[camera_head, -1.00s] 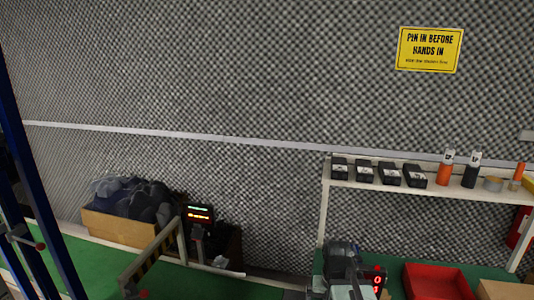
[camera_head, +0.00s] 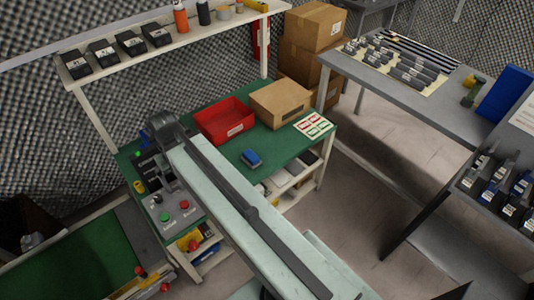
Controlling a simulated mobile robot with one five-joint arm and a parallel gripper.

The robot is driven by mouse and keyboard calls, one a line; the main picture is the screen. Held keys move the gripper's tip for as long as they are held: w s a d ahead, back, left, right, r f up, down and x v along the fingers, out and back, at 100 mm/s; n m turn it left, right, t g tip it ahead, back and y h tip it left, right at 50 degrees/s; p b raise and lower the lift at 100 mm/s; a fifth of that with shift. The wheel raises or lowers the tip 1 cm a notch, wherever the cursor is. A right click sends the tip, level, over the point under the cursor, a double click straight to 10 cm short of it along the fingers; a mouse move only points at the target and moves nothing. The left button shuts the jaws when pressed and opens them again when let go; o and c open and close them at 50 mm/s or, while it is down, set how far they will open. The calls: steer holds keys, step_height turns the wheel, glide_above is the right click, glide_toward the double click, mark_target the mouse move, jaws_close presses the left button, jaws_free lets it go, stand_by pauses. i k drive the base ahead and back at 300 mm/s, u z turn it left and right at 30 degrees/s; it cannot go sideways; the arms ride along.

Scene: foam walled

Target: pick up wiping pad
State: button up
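A small blue pad (camera_head: 251,158), which looks like the wiping pad, lies flat on the green bench top (camera_head: 228,152). It is in front of a red bin and a cardboard box, with bare green surface around it.
A long pale beam with a dark strip (camera_head: 250,215) runs from the bench to the lower right, left of the pad. A shelf (camera_head: 180,40) stands behind. Grey floor (camera_head: 345,200) is open at right.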

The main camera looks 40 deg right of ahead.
mark_target(250, 159)
steer(key=u, duration=2.65)
steer(key=k, duration=0.85)
steer(key=z, duration=1)
steer(key=i, duration=0.55)
